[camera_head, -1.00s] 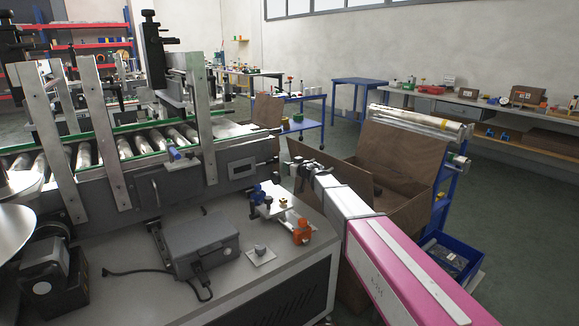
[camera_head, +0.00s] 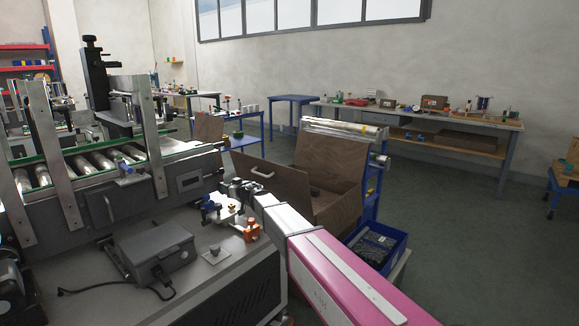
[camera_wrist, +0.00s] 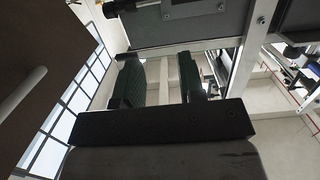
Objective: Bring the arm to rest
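My arm, pink and white, reaches from the lower right into the middle of the head view. My gripper (camera_head: 236,188) is at its end, over the labeller bench's right end and left of a brown wooden box. In the wrist view my gripper (camera_wrist: 160,78) shows two dark green fingers standing apart, with a pale gap between them. It is open and nothing is held.
The labeller (camera_head: 95,190) with its rollers stands close on the left. The brown wooden box (camera_head: 325,185) and a blue bin (camera_head: 377,247) are right.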

